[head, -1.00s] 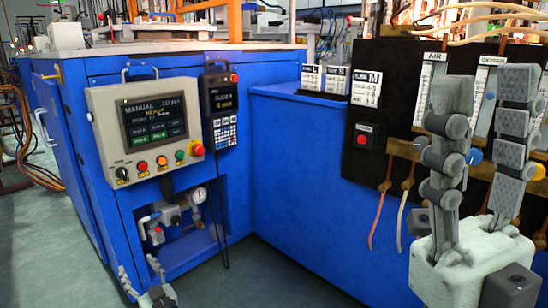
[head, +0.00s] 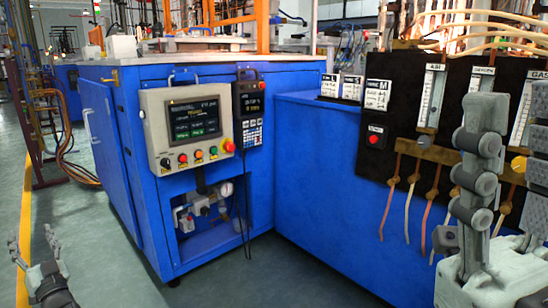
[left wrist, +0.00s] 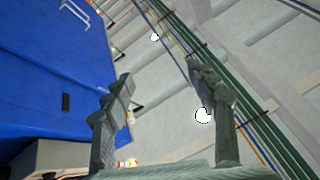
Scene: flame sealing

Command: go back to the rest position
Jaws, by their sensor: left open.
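My left gripper (head: 31,240) is at the lower left of the head view, over the floor beside the blue machine. Its two fingers stand apart with nothing between them. In the left wrist view the fingers (left wrist: 160,78) are spread and empty, with a blue panel to the left and pale beams and pipes behind. My right gripper (head: 508,150) is raised at the right edge of the head view, in front of the gas panel. Its fingers stand apart, nothing shows between them, and the far finger is partly cut off by the picture edge.
The blue machine (head: 120,180) carries a control panel (head: 188,128) with a screen and buttons, and a keypad pendant (head: 248,112). The black gas panel (head: 405,115) with hoses stands behind my right gripper. Green floor (head: 75,215) is clear at the left, with cables farther back.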

